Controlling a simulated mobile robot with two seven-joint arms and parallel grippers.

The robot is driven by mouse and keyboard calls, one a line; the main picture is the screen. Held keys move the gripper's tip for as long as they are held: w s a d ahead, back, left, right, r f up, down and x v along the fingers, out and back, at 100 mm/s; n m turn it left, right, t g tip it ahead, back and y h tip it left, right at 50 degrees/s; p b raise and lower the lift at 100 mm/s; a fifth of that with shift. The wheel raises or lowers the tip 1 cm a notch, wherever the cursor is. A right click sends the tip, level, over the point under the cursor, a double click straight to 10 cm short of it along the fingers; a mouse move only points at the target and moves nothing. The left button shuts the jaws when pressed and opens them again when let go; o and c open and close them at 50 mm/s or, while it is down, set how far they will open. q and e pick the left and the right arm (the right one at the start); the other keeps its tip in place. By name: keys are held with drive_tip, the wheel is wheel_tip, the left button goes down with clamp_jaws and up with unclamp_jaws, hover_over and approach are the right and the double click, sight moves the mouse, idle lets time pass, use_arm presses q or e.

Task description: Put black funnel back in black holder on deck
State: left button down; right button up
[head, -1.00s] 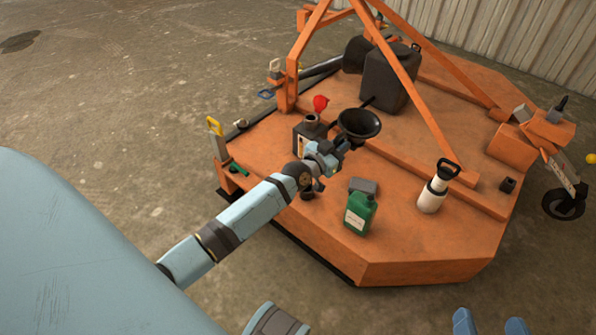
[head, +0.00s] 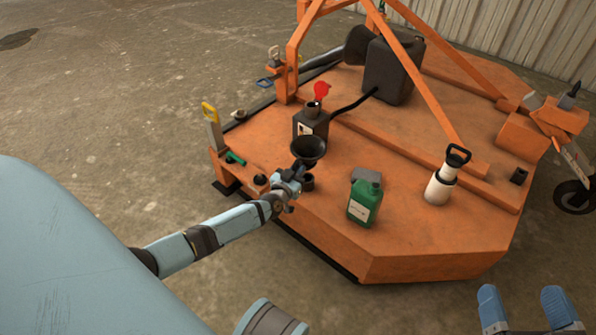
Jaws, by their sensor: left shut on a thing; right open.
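The black funnel (head: 309,149) is in my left gripper (head: 294,178), which is shut on it. The funnel's wide mouth faces up, and its lower part is hidden by the gripper. A round black holder (head: 308,183) stands on the orange deck (head: 410,235), just right of the gripper and below the funnel's bowl in the picture. I cannot tell how far the funnel is above it. My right gripper (head: 525,310) is open and empty at the bottom right, off the deck's front side.
A green jug (head: 364,204), a white-and-black pump bottle (head: 441,188) and a small black cup (head: 519,176) stand to the right. A black jerrycan (head: 392,75) is at the back, by orange frame bars.

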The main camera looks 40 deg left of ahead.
use_arm(q)
wheel_tip(320, 180, down, 2)
drive_tip(key=shift+f+b, duration=0.1)
drive_tip(key=shift+b, duration=0.55)
use_arm(e)
drive_tip(key=shift+w+d+r+n+t, duration=0.4)
drive_tip(key=shift+w+n+t, duration=0.1)
drive_tip(key=shift+n, duration=0.3)
use_arm(q)
drive_tip(key=shift+f, duration=0.15)
drive_tip(key=shift+f, duration=0.5)
use_arm(e)
drive_tip(key=shift+f, duration=0.1)
use_arm(q)
drive_tip(key=shift+f, duration=0.1)
drive_tip(key=shift+f, duration=0.5)
use_arm(e)
drive_tip(key=shift+f, duration=0.2)
use_arm(q)
drive_tip(key=shift+f, duration=0.9)
use_arm(e)
drive_tip(key=shift+a+r, duration=0.1)
